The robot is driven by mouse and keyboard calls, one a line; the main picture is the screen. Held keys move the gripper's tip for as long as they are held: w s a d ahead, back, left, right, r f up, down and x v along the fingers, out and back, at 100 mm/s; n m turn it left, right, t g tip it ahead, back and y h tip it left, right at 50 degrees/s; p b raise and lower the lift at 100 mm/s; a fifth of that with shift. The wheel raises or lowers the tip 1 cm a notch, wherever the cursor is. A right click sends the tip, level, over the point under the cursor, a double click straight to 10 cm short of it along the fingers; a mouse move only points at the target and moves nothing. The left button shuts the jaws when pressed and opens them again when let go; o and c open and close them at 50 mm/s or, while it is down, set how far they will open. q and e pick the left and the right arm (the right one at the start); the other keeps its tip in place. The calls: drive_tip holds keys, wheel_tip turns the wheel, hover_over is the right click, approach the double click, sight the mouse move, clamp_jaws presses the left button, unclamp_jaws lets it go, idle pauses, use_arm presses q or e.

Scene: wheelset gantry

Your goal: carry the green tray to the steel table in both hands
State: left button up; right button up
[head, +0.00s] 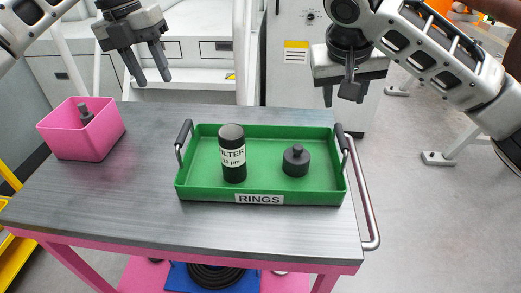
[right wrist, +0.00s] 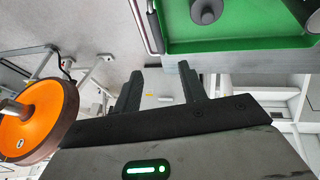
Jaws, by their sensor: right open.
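The green tray (head: 265,175), labelled RINGS, sits flat on a grey metal-topped table (head: 100,205) with a pink frame. It has a black upright handle at each end: the left handle (head: 184,134) and the right handle (head: 341,138). In it stand a dark FILTER cylinder (head: 232,155) and a small dark knobbed piece (head: 296,161). My left gripper (head: 151,80) is open and empty, above and behind the left handle. My right gripper (head: 340,95) is open and empty, above the right handle. The right wrist view shows its open fingers (right wrist: 160,88) apart from the tray (right wrist: 240,22).
A pink bin (head: 80,145) holding a dark part stands on the table's left. A metal rail (head: 366,205) runs along the table's right edge. White cabinets and steps (head: 195,75) stand behind. An orange wheel (right wrist: 38,118) shows in the right wrist view.

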sight(181, 134)
use_arm(q)
drive_tip(key=d+f, duration=0.1)
drive_tip(key=f, duration=0.4)
drive_tip(key=d+f, duration=0.1)
drive_tip(key=f, duration=0.4)
drive_tip(key=s+d+f, duration=0.1)
drive_tip(key=f, duration=0.4)
drive_tip(key=shift+d+f, duration=0.1)
drive_tip(key=shift+f, duration=0.2)
use_arm(e)
drive_tip(key=x, duration=1.5)
drive_tip(key=shift+d+f, duration=0.15)
drive_tip(key=shift+f, duration=0.3)
use_arm(q)
clamp_jaws()
use_arm(e)
clamp_jaws()
use_arm(q)
drive_tip(key=shift+w+r, duration=0.1)
use_arm(e)
drive_tip(key=shift+r, duration=0.1)
